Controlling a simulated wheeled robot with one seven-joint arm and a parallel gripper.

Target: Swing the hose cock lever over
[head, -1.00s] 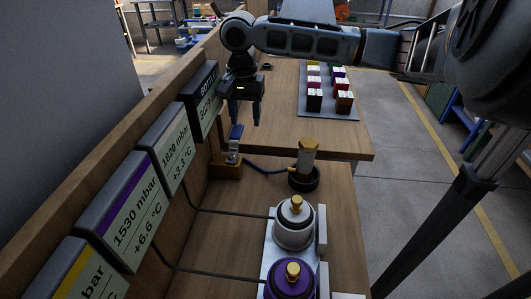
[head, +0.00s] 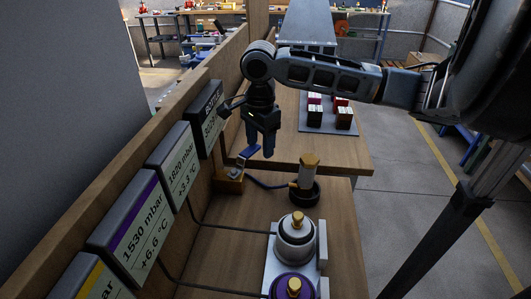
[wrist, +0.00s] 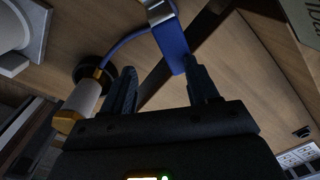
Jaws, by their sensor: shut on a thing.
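The hose cock has a blue lever (head: 248,153) on a small silver valve, on a wooden block (head: 229,182) by the wall panel. The lever leans to the right, towards my gripper (head: 262,146). The lever also shows in the wrist view (wrist: 173,45), reaching between my fingers and close against the right one. My gripper (wrist: 163,88) is shut on the lever, though a gap shows on its left side. A blue hose (head: 268,185) runs from the valve to a white cylinder with a brass top (head: 309,172) in a black round base.
Display panels (head: 170,165) line the wall at left. A tray of coloured blocks (head: 330,118) lies behind on the bench.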

